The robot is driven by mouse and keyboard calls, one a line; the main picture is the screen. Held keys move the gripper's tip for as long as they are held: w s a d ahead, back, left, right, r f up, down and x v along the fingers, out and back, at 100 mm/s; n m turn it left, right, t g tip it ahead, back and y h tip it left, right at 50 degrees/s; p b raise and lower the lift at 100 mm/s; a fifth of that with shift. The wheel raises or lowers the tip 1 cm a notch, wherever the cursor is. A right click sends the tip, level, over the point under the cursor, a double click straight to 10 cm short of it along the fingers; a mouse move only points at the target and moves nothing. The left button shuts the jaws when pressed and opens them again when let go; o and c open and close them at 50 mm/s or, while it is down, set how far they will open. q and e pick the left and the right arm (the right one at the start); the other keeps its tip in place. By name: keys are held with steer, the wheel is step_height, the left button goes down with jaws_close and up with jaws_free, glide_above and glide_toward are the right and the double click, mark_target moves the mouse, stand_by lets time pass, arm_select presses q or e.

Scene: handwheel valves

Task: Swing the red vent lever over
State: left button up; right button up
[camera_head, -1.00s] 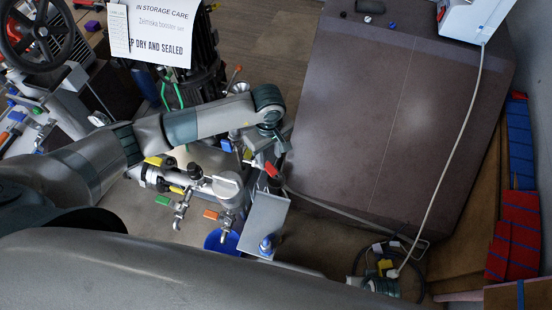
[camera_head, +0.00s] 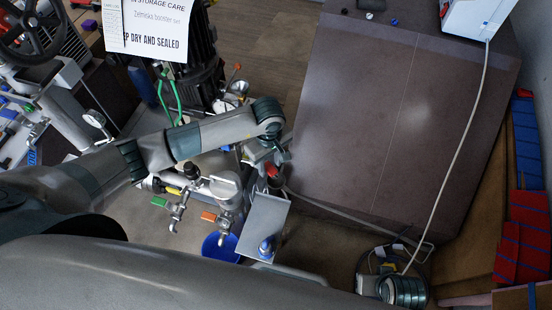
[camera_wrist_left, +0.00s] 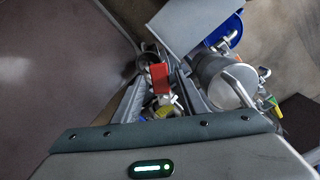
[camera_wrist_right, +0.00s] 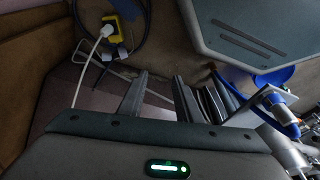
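The red vent lever (camera_wrist_left: 160,79) shows in the left wrist view between the two fingers of my left gripper (camera_wrist_left: 162,88). The fingers stand apart, with gaps beside the lever, so the gripper looks open around it. In the head view my left gripper (camera_head: 270,153) points down at the pipework, and a small red part (camera_head: 273,170) shows just below it; the gripper partly hides the lever's base. My right gripper (camera_wrist_right: 160,92) is open and empty in the right wrist view, away from the lever.
A large dark cabinet top (camera_head: 390,130) lies right of the left gripper. A grey plate (camera_head: 263,222) and blue bucket (camera_head: 220,246) are below it. Green (camera_head: 159,201) and orange (camera_head: 208,216) handles sit on nearby pipes. A yellow plug (camera_wrist_right: 124,8) and cable lie near my right gripper.

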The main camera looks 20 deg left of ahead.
arm_select(q)
steer(key=shift+f, duration=0.4)
steer(key=shift+f+b, duration=0.1)
steer(key=shift+b, duration=0.25)
steer(key=shift+c, duration=0.3)
steer(key=c, duration=0.8)
steer(key=shift+o, duration=0.2)
